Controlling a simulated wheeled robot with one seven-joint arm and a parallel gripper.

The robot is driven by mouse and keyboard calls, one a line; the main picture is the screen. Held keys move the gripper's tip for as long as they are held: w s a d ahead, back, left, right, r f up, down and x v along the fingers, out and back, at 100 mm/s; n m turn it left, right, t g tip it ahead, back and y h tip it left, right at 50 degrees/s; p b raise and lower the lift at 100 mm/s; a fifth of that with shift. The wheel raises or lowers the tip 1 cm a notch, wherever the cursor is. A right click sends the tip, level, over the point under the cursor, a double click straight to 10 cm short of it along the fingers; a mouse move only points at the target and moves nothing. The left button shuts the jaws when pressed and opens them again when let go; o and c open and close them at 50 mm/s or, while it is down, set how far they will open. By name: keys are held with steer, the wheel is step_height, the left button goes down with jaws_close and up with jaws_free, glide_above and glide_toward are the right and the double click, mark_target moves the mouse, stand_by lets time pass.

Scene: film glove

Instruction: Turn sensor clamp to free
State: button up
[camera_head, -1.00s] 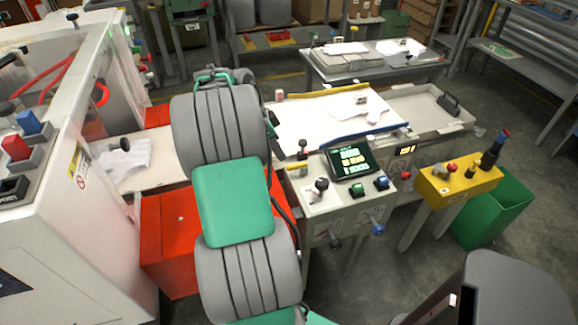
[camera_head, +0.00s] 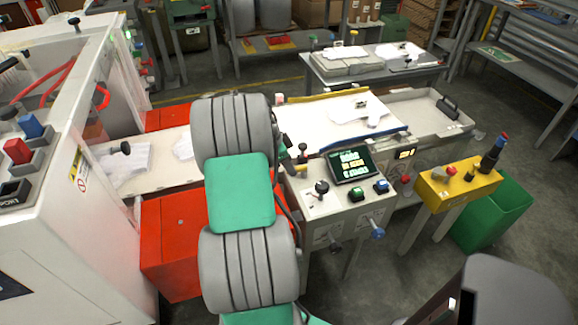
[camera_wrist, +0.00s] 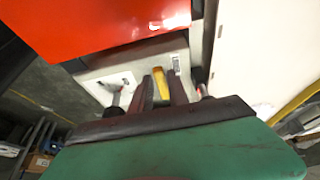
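In the wrist view a yellow handle-like piece (camera_wrist: 161,84) shows between the two dark fingers of my gripper (camera_wrist: 163,88); it looks like the sensor clamp's lever, but I cannot be sure. The fingers are parted, one on each side of it; I cannot tell whether they touch it. Below it is the pale top of the console (camera_wrist: 110,83), also seen in the head view (camera_head: 337,205). In the head view my arm hides most of my gripper and the console's left edge.
The console carries a lit screen (camera_head: 352,164), a black-knobbed lever (camera_head: 321,187) and a blue button (camera_head: 381,186). A red box (camera_head: 170,240) stands left of my arm. A yellow control box (camera_head: 458,187) and a green bin (camera_head: 495,215) stand to the right.

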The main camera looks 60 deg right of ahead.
jaws_close()
stand_by(0.4)
steer(key=s+n+b, duration=0.1)
steer(key=n, duration=0.1)
steer(key=a+n+t+h+b, duration=0.1)
steer(key=n, duration=0.1)
steer(key=shift+s, duration=0.35)
steer(key=n, duration=0.1)
steer(key=s+n+t+b, duration=0.1)
steer(key=n, duration=0.1)
steer(key=s+n+t, duration=0.1)
steer(key=shift+a+n, duration=0.25)
steer(key=shift+n, duration=0.05)
steer(key=s+n+t, duration=0.1)
steer(key=n, duration=0.1)
steer(key=s+n+b, duration=0.1)
steer(key=n, duration=0.1)
steer(key=shift+d+t, duration=0.2)
steer(key=shift+t, duration=0.2)
steer(key=shift+s+d+n+t+y, duration=0.2)
steer(key=shift+s+n+t, duration=0.1)
steer(key=shift+n, duration=0.6)
steer(key=shift+s+d+n+t+y, duration=0.2)
steer(key=shift+s+n+t, duration=0.1)
steer(key=shift+n, duration=0.6)
steer(key=shift+s+d+n+t+y, duration=0.1)
steer(key=shift+s+d+n+t, duration=0.15)
steer(key=shift+n, duration=0.65)
